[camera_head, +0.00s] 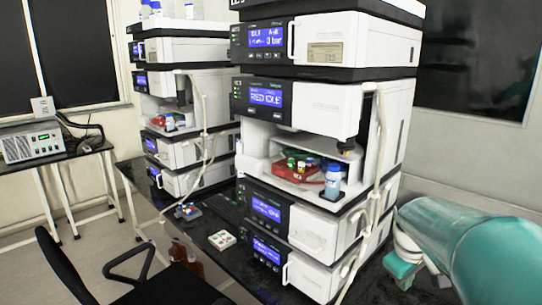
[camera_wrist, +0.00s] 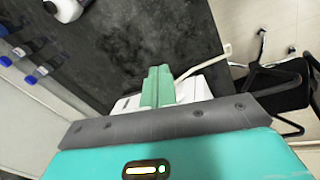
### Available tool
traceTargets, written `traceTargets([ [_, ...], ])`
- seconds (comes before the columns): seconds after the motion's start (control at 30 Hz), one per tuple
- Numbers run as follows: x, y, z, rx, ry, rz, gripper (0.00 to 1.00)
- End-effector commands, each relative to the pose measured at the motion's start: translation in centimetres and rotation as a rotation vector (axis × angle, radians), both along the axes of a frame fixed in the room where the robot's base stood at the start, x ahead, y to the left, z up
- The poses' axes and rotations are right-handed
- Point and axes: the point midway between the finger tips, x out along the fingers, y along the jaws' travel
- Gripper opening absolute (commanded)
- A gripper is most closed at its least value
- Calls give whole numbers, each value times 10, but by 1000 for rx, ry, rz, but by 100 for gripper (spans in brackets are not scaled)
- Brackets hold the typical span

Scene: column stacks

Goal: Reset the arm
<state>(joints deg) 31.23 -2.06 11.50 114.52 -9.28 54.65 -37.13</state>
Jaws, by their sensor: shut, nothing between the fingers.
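My gripper (camera_wrist: 158,78) shows in the wrist view with its two green fingers pressed together and nothing between them. Below the fingers are the grey plate and teal body of my wrist. In the head view my teal arm comes in from the lower right, and my gripper (camera_head: 404,268) is low, to the right of the near column stack (camera_head: 325,113). It is apart from anything I can make out there. The wrist view looks down on a dark worktop (camera_wrist: 120,45) beyond the fingers.
In the head view, the near stack's open bay holds a red tray (camera_head: 292,171) of vials and a blue-capped bottle (camera_head: 333,182). A white tube (camera_head: 376,190) hangs down its right side. A second stack (camera_head: 190,107) stands behind. A black chair (camera_head: 150,285) is in front.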

Motion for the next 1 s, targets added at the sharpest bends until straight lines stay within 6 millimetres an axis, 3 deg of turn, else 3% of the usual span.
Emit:
traceTargets([
  [0.03, -8, 19, 9, 0, -29, -15, 0],
  [0.2, -39, 68, 26, 32, -119, -88, 0],
  [0.6, -124, 157, 33, 221, -313, -250, 0],
  [0.8, -150, 177, 26, 312, -353, -303, 0],
  [1.0, -155, 180, 25, 328, -358, -313, 0],
])
